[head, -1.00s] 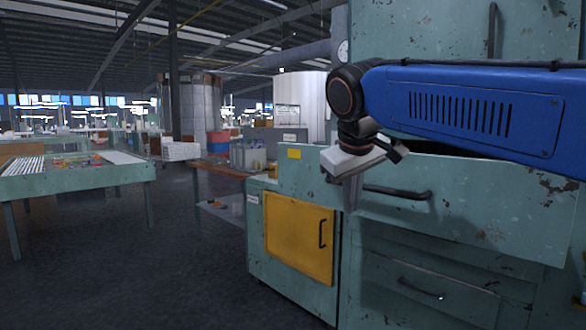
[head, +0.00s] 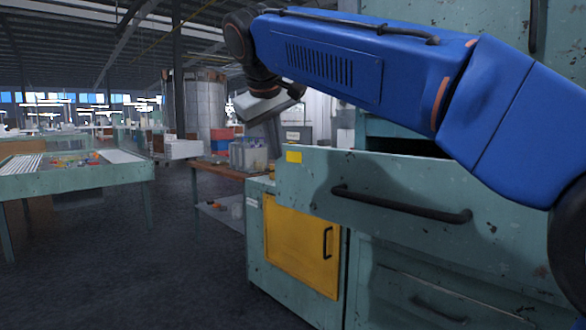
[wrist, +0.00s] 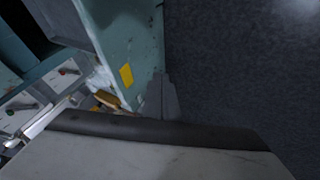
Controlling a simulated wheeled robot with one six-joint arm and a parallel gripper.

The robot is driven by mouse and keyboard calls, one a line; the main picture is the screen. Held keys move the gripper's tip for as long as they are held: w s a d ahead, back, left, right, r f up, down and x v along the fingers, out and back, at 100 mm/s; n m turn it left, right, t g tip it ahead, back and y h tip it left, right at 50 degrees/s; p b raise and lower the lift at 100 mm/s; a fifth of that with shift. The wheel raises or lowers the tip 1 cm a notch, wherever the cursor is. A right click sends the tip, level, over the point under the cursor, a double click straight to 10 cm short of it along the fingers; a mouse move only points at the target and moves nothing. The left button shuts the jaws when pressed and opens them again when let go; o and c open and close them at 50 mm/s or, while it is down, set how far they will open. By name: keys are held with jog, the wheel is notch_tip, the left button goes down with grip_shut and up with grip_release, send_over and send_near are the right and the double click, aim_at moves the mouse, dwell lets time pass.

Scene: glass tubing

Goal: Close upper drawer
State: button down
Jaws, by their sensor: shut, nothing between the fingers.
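The upper drawer (head: 360,172) is a worn pale-green front with a long dark handle (head: 400,204). It stands out from the cabinet, with a dark gap behind its top edge, so it is open. My gripper (head: 273,146) is shut and empty, above and beside the left end of the drawer front, near its yellow label (head: 293,156). I cannot tell whether it touches the drawer. In the wrist view, a pale-green panel with a yellow label (wrist: 126,75) lies beyond the gripper. My blue arm hides part of the cabinet above the drawer.
A yellow cabinet door (head: 301,245) is below left, and a lower drawer (head: 410,290) is below. A bench with containers (head: 247,156) stands behind my gripper. A worktable (head: 75,178) is at the left. Dark floor (head: 170,270) is clear between them.

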send_near(295, 185)
notch_tip(295, 185, down, 4)
jog(key=a, duration=0.3)
jog(key=shift+w+d+r, duration=0.1)
jog(key=shift+w+d, duration=1.3)
jog(key=shift+d, duration=0.1)
jog(key=shift+w+d, duration=0.1)
jog(key=shift+d, duration=0.05)
